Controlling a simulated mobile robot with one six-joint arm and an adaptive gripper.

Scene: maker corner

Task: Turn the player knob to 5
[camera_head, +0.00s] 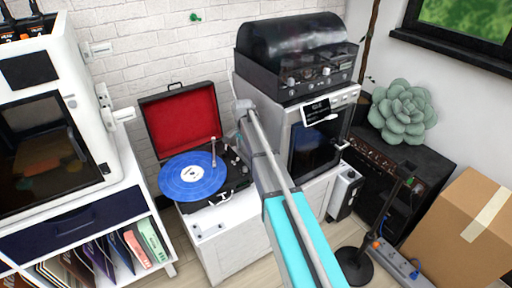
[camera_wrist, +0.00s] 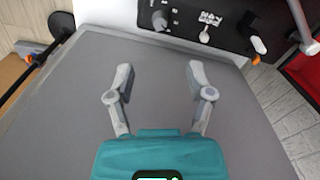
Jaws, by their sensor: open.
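The record player (camera_head: 198,182) stands on a white cabinet, with its red-lined lid open and a blue disc on its platter. In the wrist view, a dark round knob (camera_wrist: 160,20) sits on its black panel, with small white marks around it; I cannot read its setting. My gripper (camera_wrist: 160,82) is open and empty. Its two grey fingers point toward the panel and are apart from the knob, which lies beyond the gap between them. In the head view my arm covers the player's right edge, and I cannot make out the knob there.
In the wrist view, a small lever (camera_wrist: 206,35) and an orange-tipped part (camera_wrist: 257,47) sit right of the knob. In the head view, a white machine (camera_head: 318,140) with a black-lidded unit (camera_head: 296,60) on top stands close right of the player. A white shelf unit (camera_head: 125,165) stands left.

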